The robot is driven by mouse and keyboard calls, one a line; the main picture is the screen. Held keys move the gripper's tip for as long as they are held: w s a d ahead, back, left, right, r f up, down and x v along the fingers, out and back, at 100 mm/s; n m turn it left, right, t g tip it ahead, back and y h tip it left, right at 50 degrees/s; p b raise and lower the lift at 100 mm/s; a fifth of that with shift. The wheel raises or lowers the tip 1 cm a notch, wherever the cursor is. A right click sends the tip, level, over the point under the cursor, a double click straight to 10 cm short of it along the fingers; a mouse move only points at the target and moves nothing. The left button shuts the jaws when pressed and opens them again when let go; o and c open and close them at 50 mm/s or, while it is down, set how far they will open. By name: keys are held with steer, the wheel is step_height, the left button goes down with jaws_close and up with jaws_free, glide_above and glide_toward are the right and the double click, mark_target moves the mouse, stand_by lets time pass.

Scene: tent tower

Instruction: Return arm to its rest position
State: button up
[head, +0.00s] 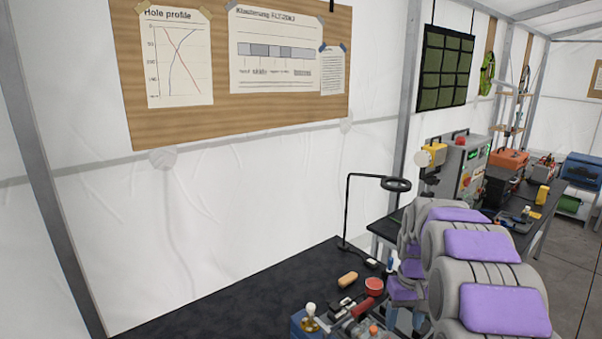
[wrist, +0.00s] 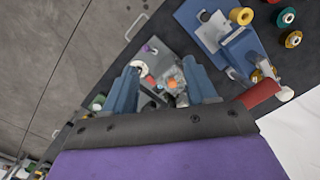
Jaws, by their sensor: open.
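My gripper (wrist: 163,92) is open in the wrist view, with its two blue fingers apart. No object is held between the fingers. Past the fingertips, small items on the dark table show, among them an orange piece (wrist: 172,84). In the head view my grey and purple arm fills the lower right and reaches over the table. The gripper itself is mostly hidden behind the arm there.
A black table (head: 240,300) holds a red-topped round item (head: 374,285), a tan block (head: 348,279) and a black ring lamp (head: 396,184). A blue vise (wrist: 240,50) is near the gripper. A grey control box (head: 465,165) stands behind the arm. Grey floor (wrist: 50,60) is open.

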steer(key=s+a+r+b, duration=0.1)
steer(key=s+a+r, duration=0.15)
steer(key=s, duration=0.55)
steer(key=s+a+r+b, duration=0.1)
steer(key=s+a, duration=0.3)
steer(key=s, duration=0.5)
steer(key=s+a+f, duration=0.1)
steer(key=s+f, duration=0.1)
steer(key=s, duration=0.8)
steer(key=s+a+f+g+b, duration=0.1)
steer(key=s+a+f, duration=0.1)
steer(key=s, duration=0.8)
steer(key=shift+a+f+m, duration=0.3)
steer(key=shift+f, duration=0.2)
